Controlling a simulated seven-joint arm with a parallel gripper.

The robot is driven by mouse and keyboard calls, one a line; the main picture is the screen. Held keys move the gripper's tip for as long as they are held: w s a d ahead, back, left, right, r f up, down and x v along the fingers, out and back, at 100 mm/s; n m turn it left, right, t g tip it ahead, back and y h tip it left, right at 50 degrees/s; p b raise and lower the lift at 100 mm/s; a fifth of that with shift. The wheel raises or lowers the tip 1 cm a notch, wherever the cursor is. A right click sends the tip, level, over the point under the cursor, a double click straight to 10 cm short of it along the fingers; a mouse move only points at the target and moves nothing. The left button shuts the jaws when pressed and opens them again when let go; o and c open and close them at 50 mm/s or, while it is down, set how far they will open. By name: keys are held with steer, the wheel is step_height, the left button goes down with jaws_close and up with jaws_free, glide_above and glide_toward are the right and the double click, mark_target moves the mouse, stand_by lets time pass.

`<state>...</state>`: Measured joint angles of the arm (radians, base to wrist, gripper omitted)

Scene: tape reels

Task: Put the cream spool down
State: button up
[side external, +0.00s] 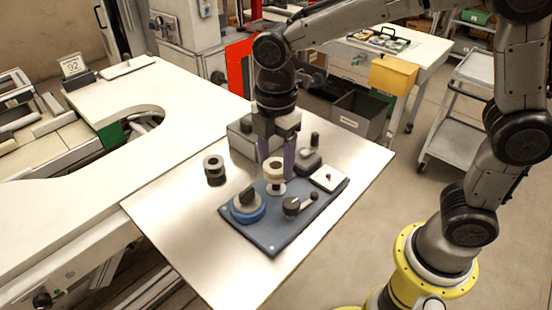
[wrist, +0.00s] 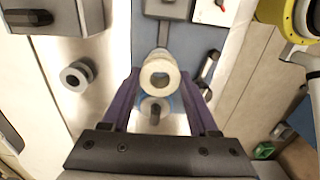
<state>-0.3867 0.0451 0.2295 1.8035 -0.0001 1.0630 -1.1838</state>
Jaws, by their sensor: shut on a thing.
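The cream spool (side external: 275,165) is between the purple fingers of my gripper (side external: 277,158), above the blue-grey base plate (side external: 272,242). In the wrist view the cream spool (wrist: 160,75) shows its round hole, with a fingertip of my gripper (wrist: 160,78) on either side, shut on it.
A blue reel with a dark knob (side external: 247,209), a dark lever (side external: 294,206) and a white square with a red mark (side external: 330,178) are on the plate. A grey spool (side external: 214,169) stands left on the metal table. A grey box (side external: 240,139) stands behind.

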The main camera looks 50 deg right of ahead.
steer(key=shift+f, duration=0.25)
steer(key=shift+f, duration=0.3)
steer(key=o, duration=1.3)
